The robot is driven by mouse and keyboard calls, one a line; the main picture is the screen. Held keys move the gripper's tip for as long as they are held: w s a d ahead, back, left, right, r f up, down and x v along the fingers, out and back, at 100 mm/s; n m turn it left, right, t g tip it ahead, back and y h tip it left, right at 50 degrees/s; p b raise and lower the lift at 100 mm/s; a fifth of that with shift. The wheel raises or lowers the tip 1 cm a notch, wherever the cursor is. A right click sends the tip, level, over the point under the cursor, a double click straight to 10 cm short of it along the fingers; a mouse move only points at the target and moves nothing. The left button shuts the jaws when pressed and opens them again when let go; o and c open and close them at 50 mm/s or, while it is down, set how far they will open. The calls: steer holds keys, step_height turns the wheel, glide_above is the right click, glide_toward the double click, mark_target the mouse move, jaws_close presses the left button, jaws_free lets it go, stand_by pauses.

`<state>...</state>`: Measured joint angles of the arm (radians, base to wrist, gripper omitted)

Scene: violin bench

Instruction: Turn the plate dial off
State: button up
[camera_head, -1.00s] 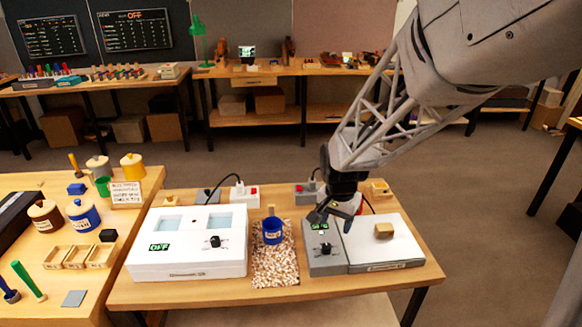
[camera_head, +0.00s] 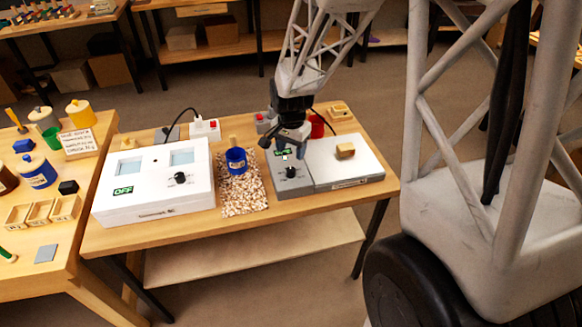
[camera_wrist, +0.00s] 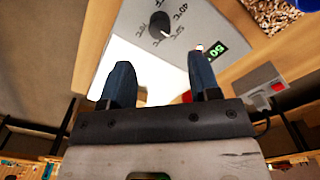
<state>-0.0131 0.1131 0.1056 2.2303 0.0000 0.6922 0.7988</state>
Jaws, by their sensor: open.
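The plate unit's grey control panel (camera_head: 292,188) is joined to a white plate (camera_head: 325,172). The black plate dial (camera_head: 291,172) is on this panel and also shows in the wrist view (camera_wrist: 160,25), with temperature marks around it and a pale pointer line. A small green display on the panel (camera_wrist: 215,50) appears to read 50 in the wrist view. My gripper (camera_head: 284,147) is open and empty above the back part of the panel, apart from the dial. Its two dark fingers (camera_wrist: 162,80) are spread wide in the wrist view, with the dial beyond the gap between them.
A wooden block (camera_head: 345,150) sits on the white plate. To the left are a blue cup (camera_head: 236,160) on a speckled mat (camera_head: 243,195) and a white box (camera_head: 150,190) with its own dial and an OFF display. A red-switched socket (camera_head: 205,128) stands behind.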

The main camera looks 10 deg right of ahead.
mark_target(291, 169)
steer(key=shift+f, duration=0.15)
steer(key=shift+f, duration=3.75)
steer(key=c, duration=0.9)
